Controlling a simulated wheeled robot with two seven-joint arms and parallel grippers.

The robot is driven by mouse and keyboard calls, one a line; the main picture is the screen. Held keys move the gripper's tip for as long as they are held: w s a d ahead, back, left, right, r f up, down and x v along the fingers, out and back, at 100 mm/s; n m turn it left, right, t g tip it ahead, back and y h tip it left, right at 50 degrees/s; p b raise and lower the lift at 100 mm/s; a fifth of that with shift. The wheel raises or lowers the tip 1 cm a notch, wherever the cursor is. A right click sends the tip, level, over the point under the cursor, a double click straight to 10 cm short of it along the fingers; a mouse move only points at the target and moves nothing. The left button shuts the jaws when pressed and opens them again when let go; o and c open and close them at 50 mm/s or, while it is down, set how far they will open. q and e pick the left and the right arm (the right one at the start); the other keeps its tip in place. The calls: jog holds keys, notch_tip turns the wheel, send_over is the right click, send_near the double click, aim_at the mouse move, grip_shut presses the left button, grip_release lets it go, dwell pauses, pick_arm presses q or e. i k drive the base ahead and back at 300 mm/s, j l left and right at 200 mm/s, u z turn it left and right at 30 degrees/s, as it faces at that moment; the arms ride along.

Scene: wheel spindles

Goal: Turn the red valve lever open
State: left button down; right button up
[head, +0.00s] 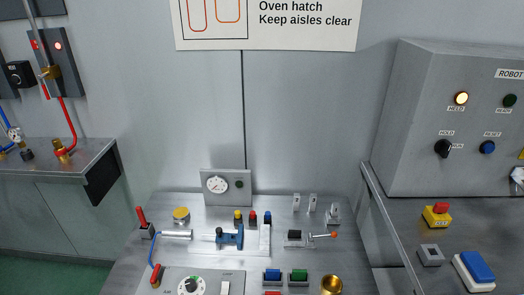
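At the upper left, a brass valve (50,73) sits on a pipe in front of a dark grey panel. A short red piece (45,91) hangs just below and left of it and looks like its lever, though it is small. On the middle bench, a red-handled lever (141,214) stands tilted on a small base, and another red handle (156,273) is at the end of a blue hose. Neither of my grippers is in view.
A grey control cabinet (408,120) stands on the right bench. A floor gap separates the left and middle benches.

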aim_at(154, 281)
jog(key=u, duration=0.8)
jog(key=i+j+u, duration=0.15)
jog(key=j+u, duration=0.25)
jog(key=i+j+u, duration=0.15)
jog(key=j+u, duration=0.25)
